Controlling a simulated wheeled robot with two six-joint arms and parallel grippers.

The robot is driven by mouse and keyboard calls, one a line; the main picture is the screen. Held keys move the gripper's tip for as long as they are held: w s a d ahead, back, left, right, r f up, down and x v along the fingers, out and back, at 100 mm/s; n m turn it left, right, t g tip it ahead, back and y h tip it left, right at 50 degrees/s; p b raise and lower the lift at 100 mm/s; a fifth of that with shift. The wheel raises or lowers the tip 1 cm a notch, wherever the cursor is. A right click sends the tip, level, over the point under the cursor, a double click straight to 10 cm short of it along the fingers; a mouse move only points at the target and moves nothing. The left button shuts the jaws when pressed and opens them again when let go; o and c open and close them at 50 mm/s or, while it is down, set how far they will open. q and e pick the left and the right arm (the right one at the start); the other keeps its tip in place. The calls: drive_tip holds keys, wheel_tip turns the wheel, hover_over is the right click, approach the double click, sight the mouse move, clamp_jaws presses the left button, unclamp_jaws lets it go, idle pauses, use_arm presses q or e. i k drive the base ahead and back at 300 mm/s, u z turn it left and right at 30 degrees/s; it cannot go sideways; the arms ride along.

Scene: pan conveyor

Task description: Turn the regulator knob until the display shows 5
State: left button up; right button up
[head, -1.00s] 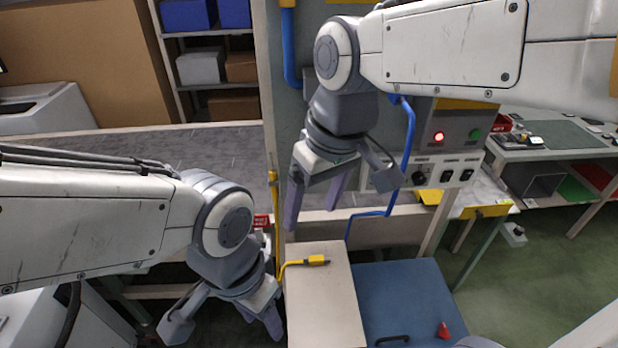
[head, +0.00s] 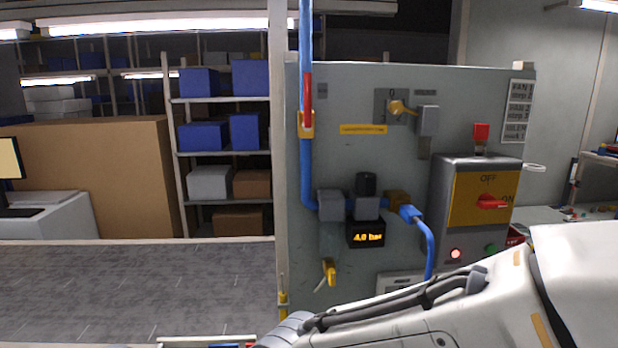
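The regulator knob (head: 366,185) is a black upright cylinder on top of the grey regulator body (head: 366,208), mounted on the grey panel. The display (head: 367,236) just below it glows orange and reads 4.0 bar. My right arm crosses the lower right of the head view, below the regulator. Its gripper is outside the picture, and so is my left gripper. Nothing touches the knob.
A blue hose (head: 429,250) hangs right of the regulator, and a blue pipe (head: 307,165) runs down its left. A yellow switch box (head: 484,197) with a red handle stands out from the panel at right. A yellow valve lever (head: 329,270) sits below.

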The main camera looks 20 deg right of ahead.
sight(366, 182)
drive_tip(key=u, duration=2.05)
drive_tip(key=k, duration=1.15)
drive_tip(key=z, duration=1.75)
drive_tip(key=i, duration=0.5)
drive_tip(key=u, duration=0.05)
